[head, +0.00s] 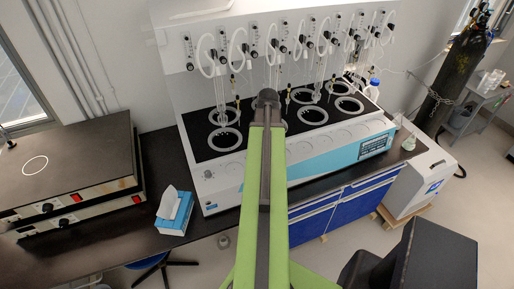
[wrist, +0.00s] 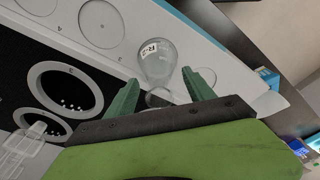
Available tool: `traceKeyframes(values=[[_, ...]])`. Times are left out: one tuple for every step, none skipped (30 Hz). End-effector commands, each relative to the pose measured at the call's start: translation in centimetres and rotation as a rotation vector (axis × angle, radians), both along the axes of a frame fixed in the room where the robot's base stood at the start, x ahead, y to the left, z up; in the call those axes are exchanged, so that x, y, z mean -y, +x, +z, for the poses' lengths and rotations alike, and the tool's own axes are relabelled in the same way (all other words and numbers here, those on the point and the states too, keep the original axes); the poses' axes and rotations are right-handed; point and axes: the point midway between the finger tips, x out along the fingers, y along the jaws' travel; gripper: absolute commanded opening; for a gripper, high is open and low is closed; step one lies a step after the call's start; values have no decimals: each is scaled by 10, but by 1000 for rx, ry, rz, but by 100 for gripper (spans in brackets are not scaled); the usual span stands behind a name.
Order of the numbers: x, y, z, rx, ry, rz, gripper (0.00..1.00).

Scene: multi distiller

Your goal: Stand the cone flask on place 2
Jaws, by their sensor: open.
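A clear glass flask (wrist: 157,58) with a white label shows in the wrist view, its body on the pale front ledge and its neck towards me. My gripper (wrist: 160,78) is open, with one green finger on each side of the flask's neck and visible gaps. In the head view my arm hides this spot. A small cone-shaped flask with a greenish tint (head: 408,142) stands at the bench's right end.
The distiller (head: 225,165) has black wells with white rings and glass tubes above. A hot plate (head: 70,165) and a tissue box (head: 175,212) are left on the dark bench. A gas cylinder (head: 455,75) stands at right.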

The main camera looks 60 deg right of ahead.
Motion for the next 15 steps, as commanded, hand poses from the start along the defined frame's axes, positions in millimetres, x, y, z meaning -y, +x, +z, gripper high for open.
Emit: traceKeyframes(values=[[0, 0, 6, 0, 0, 0, 62], [0, -1, 9, 0, 0, 0, 62], [0, -1, 15, 0, 0, 0, 62], [0, -2, 19, 0, 0, 0, 62], [0, -3, 24, 0, 0, 0, 62], [0, -3, 32, 0, 0, 0, 62], [0, -4, 38, 0, 0, 0, 62], [0, -5, 44, 0, 0, 0, 62], [1, -6, 53, 0, 0, 0, 62], [1, -7, 60, 0, 0, 0, 62], [1, -8, 67, 0, 0, 0, 62], [1, -9, 76, 0, 0, 0, 62], [1, -10, 83, 0, 0, 0, 62], [1, -11, 90, 0, 0, 0, 62], [2, -13, 98, 0, 0, -1, 62]])
